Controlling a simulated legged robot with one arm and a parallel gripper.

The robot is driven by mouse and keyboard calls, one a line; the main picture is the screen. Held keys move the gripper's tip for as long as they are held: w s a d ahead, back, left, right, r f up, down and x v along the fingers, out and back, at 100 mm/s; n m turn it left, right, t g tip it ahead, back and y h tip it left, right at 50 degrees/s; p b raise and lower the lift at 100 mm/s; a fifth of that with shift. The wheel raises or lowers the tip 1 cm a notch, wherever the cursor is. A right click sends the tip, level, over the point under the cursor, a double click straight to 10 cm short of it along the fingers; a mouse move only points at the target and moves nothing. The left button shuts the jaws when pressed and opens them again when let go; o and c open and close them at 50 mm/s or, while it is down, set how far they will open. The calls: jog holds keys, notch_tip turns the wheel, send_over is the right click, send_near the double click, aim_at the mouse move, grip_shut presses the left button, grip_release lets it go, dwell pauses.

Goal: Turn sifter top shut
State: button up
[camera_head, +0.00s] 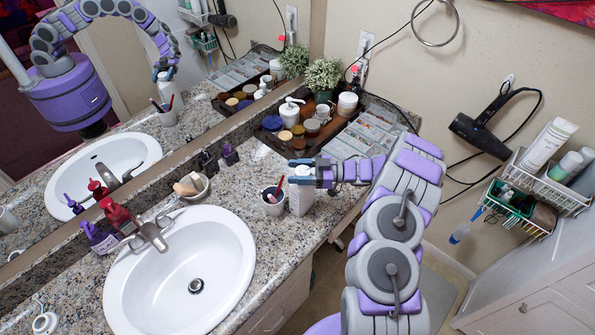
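A white upright container (300,197), which looks like the sifter bottle, stands on the granite counter to the right of the sink. My gripper (301,172) reaches in from the right and is right at the container's upper end, covering its top. The top's position, open or turned shut, is hidden. The mirror also shows the gripper over the white container. The frame is too small to show whether the fingers touch or grip the top.
A cup with brushes (272,203) stands close to the left of the container. The white sink (180,270), faucet (150,237) and red-topped bottle (115,213) lie further left. A tray of jars (318,130) and clear organizers (362,138) stand behind. Wall baskets (537,190) hang at right.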

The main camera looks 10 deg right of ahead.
jog(key=c, duration=0.5)
jog(key=shift+t, duration=0.3)
jog(key=shift+r+m+t+h+p, duration=0.15)
jog(key=shift+m+t+h+p, duration=0.15)
jog(key=shift+m+t+p, duration=0.35)
jog(key=m+t+h, duration=0.1)
jog(key=t, duration=0.1)
jog(key=m+t+h+p, duration=0.1)
jog(key=m+t, duration=0.1)
jog(key=shift+w+t, duration=0.2)
jog(key=shift+t, duration=0.05)
jog(key=m+t+h, duration=0.4)
jog(key=shift+w+d+f, duration=0.2)
jog(key=shift+w+d+m+t+h, duration=0.15)
jog(key=shift+m+t+h, duration=0.55)
jog(key=shift+h, duration=0.45)
jog(key=shift+w+d+m+t+h, duration=0.1)
jog(key=shift+m+t+h, duration=0.55)
jog(key=shift+h, duration=0.5)
jog(key=shift+r, duration=0.1)
